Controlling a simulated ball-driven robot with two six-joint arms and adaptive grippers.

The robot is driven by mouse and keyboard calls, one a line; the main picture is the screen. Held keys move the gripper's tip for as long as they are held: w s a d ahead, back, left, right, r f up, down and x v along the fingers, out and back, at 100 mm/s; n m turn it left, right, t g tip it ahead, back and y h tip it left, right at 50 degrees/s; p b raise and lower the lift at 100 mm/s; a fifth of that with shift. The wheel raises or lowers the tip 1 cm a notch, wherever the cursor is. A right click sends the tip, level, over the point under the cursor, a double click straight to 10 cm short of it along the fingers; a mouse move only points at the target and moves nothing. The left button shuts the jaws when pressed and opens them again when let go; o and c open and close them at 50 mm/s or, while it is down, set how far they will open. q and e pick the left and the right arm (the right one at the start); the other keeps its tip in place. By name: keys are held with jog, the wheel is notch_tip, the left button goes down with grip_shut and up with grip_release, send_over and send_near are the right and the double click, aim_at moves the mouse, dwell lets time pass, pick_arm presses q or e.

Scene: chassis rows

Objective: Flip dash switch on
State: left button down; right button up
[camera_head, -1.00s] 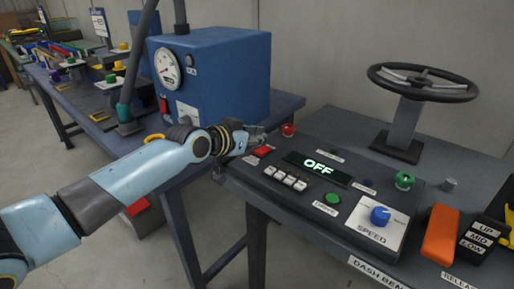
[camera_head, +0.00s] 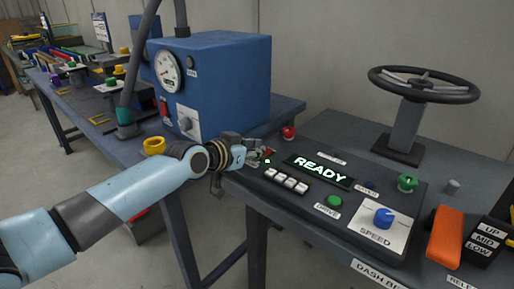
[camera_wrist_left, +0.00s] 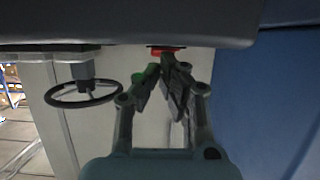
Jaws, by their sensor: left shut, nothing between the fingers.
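The dash panel (camera_head: 315,215) has a display (camera_head: 319,171) that reads READY in lit letters. The red dash switch (camera_head: 268,153) is at the panel's far left end, partly hidden by my left gripper (camera_head: 258,156). A small green light (camera_head: 267,161) shows beside it. The left gripper is shut and empty, with its fingertips at the switch; I cannot tell if they touch it. In the left wrist view a red part (camera_wrist_left: 166,48) shows just beyond the fingers (camera_wrist_left: 172,75). My right gripper is not in view.
On the bench are a red button (camera_head: 288,132), white keys (camera_head: 287,181), a green drive button (camera_head: 334,201), a blue speed knob (camera_head: 383,217), a green knob (camera_head: 407,182), an orange lever (camera_head: 444,236) and a steering wheel (camera_head: 424,84). A blue gauge box (camera_head: 225,85) stands behind my left arm.

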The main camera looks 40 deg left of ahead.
aim_at(256, 162)
pick_arm(q)
jog(key=shift+r+p, duration=0.75)
jog(key=shift+r, duration=0.05)
jog(key=shift+r+p, duration=0.45)
jog(key=shift+r, duration=0.1)
notch_tip(256, 162, up, 3)
jog(key=p, duration=0.2)
jog(key=shift+p, duration=0.35)
jog(key=v, duration=0.2)
jog(key=f+v, duration=0.1)
jog(key=v, duration=0.1)
jog(key=shift+s, duration=0.3)
jog(key=s+p, duration=0.2)
jog(key=s, duration=0.4)
jog(key=shift+a+r, duration=0.25)
jog(key=shift+r, duration=0.1)
